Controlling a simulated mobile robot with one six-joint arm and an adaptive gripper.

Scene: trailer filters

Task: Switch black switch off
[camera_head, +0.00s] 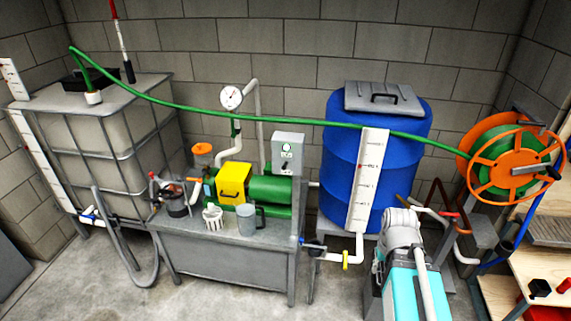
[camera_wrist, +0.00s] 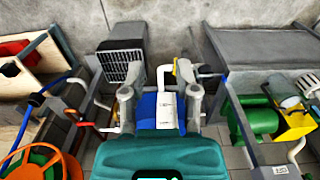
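A grey control box (camera_head: 288,153) stands upright behind the green pump on the metal bench. A round white dial is on its front, and a small black switch (camera_head: 285,167) sits low on that face; its position is too small to tell. My gripper (camera_wrist: 160,98) shows in the wrist view with its two grey fingers spread apart and nothing between the tips. It is apart from the control box. In the head view my teal and grey arm stands in front of the blue barrel, and my gripper cannot be made out.
The blue barrel (camera_head: 340,150) stands right of the bench (camera_head: 225,239). A yellow box (camera_head: 234,183), a green pump (camera_head: 271,190) and a clear jug (camera_head: 246,220) crowd the bench. A green hose (camera_head: 285,121) crosses above to an orange reel (camera_head: 515,165). Floor in front is clear.

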